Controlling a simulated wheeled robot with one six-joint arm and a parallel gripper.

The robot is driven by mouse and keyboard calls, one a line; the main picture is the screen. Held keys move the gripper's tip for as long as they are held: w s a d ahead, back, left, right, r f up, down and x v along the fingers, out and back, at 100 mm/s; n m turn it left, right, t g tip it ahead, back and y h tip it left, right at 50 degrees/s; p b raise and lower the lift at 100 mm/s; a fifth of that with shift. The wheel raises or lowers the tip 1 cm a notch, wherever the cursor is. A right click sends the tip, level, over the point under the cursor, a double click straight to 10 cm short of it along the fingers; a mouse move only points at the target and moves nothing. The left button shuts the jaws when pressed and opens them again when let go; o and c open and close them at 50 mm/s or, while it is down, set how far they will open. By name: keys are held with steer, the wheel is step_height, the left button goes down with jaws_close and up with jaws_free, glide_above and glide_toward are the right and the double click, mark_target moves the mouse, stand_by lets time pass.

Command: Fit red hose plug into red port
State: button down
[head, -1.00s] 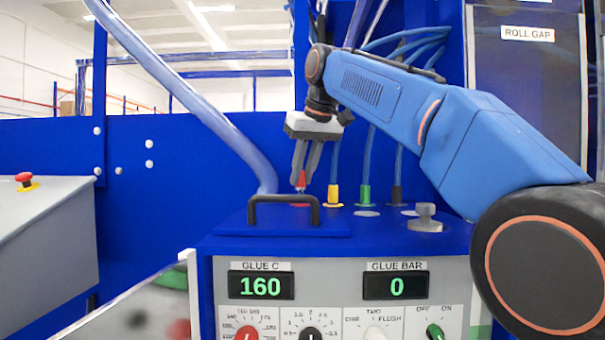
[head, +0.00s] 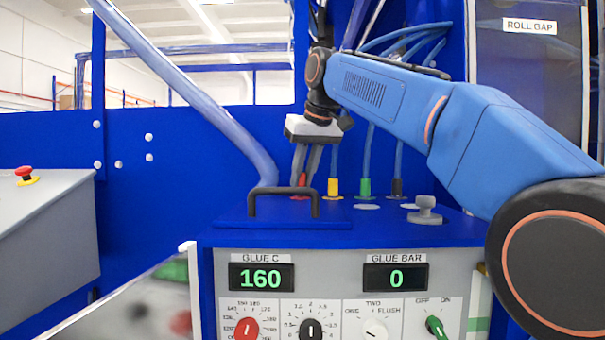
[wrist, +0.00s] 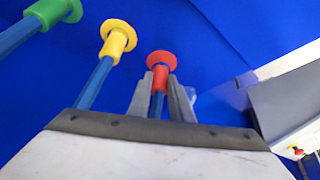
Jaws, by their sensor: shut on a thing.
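My gripper (head: 306,168) points down over the blue top of the glue unit, behind the black handle. Its fingers are shut on the red hose plug (head: 302,180). In the wrist view the gripper (wrist: 161,82) has one finger on each side of the red plug (wrist: 159,59) and its blue hose. The plug's lower end is at a red ring, the red port (wrist: 163,56), on the blue surface. The handle partly hides the port in the head view, and I cannot tell how deep the plug sits.
A yellow plug (head: 333,187), a green plug (head: 365,187) and a dark plug (head: 397,188) stand in a row to the right. The black handle (head: 283,192) is in front. A grey knob (head: 425,212) stands at the right. A thick hose (head: 215,115) rises at the left.

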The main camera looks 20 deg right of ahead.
steer(key=shift+f, duration=0.65)
steer(key=c, duration=1.5)
jaws_free()
steer(key=shift+c, duration=0.2)
steer(key=v, duration=1.7)
steer(key=shift+r, duration=0.2)
steer(key=shift+s, duration=0.1)
